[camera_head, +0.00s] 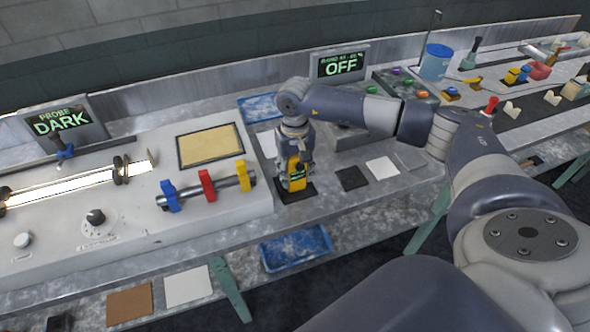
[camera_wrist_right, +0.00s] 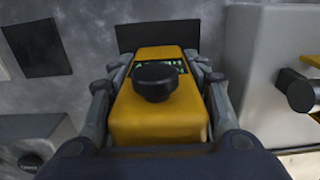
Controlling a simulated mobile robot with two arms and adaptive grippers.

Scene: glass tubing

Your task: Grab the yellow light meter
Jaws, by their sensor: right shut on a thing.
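The yellow light meter (camera_head: 296,172) stands on a black square pad (camera_head: 295,191) on the bench in the head view, at the right end of the white apparatus. In the right wrist view the yellow light meter (camera_wrist_right: 160,110) fills the middle, with a round black knob on it and a greenish display behind the knob. My right gripper (camera_head: 294,178) comes down over the meter from above. Its two fingers (camera_wrist_right: 165,75) lie along both sides of the meter and are shut on it. Whether the meter's base touches the pad is hard to tell. My left gripper is not in view.
The white apparatus (camera_head: 120,215) with a glowing tube and blue, red and yellow clamps (camera_head: 206,186) stands close left. Flat dark and white squares (camera_head: 382,167) lie right of the meter. A grey box with an OFF display (camera_head: 340,66) stands behind. A blue tray (camera_head: 296,248) lies below.

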